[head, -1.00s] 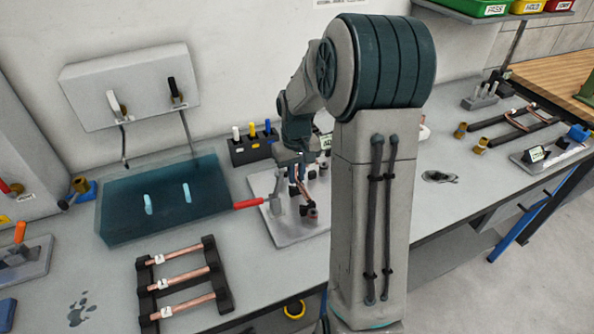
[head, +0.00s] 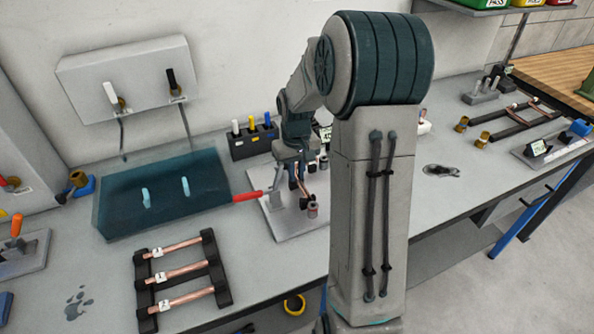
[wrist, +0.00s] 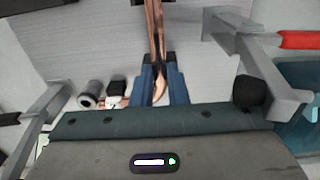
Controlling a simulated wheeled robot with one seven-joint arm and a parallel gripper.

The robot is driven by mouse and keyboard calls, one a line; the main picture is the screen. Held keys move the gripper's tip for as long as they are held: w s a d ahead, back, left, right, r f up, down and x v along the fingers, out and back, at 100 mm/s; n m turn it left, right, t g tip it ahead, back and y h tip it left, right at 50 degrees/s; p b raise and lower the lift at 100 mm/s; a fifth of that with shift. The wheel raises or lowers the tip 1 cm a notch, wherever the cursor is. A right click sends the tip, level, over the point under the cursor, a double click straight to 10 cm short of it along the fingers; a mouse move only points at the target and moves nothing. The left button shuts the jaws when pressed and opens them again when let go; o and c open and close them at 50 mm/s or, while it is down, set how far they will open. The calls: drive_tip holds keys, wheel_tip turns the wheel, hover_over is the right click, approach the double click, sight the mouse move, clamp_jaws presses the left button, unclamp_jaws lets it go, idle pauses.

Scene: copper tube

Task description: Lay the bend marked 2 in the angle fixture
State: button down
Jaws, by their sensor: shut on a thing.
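My gripper (wrist: 158,70) is shut on a copper tube (wrist: 154,25), which runs up and away from between the blue fingers in the wrist view. In the head view my gripper (head: 297,172) hangs over the grey plate of the bender with the red handle (head: 248,196), beside the upright arm column. The held tube shows there only as a small copper sliver; I cannot read its mark. A grey plate with a small display and a blue block (head: 552,147) stands at the far right; I cannot tell whether it is the angle fixture.
A black rack (head: 218,272) holds several tagged straight copper tubes at front left. A dark translucent guard box (head: 120,205) stands behind it. A second dark rack (head: 500,133) with copper tubing lies at right, near brass fittings (head: 482,138). Bench between my column and these fittings is mostly clear.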

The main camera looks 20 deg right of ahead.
drive_tip(key=shift+s+f, duration=0.35)
drive_tip(key=shift+f, duration=0.3)
drive_tip(key=c, duration=1.5)
unclamp_jaws()
drive_tip(key=shift+o, duration=0.8)
drive_tip(key=shift+w+d+r+b, duration=0.1)
drive_tip(key=shift+r+b, duration=0.2)
drive_tip(key=shift+r, duration=0.1)
wheel_tip(320, 180, up, 14)
drive_tip(key=shift+r, duration=0.15)
drive_tip(key=shift+a, duration=0.2)
drive_tip(key=s+a+f+t, duration=0.1)
drive_tip(key=s+a, duration=0.4)
drive_tip(key=s, duration=0.5)
drive_tip(key=s+a+f+t, duration=0.1)
drive_tip(key=s+a, duration=0.3)
drive_tip(key=s, duration=0.6)
drive_tip(key=shift+s+a+f+t, duration=0.25)
drive_tip(key=shift+a+f+t, duration=0.15)
drive_tip(key=shift+f, duration=0.3)
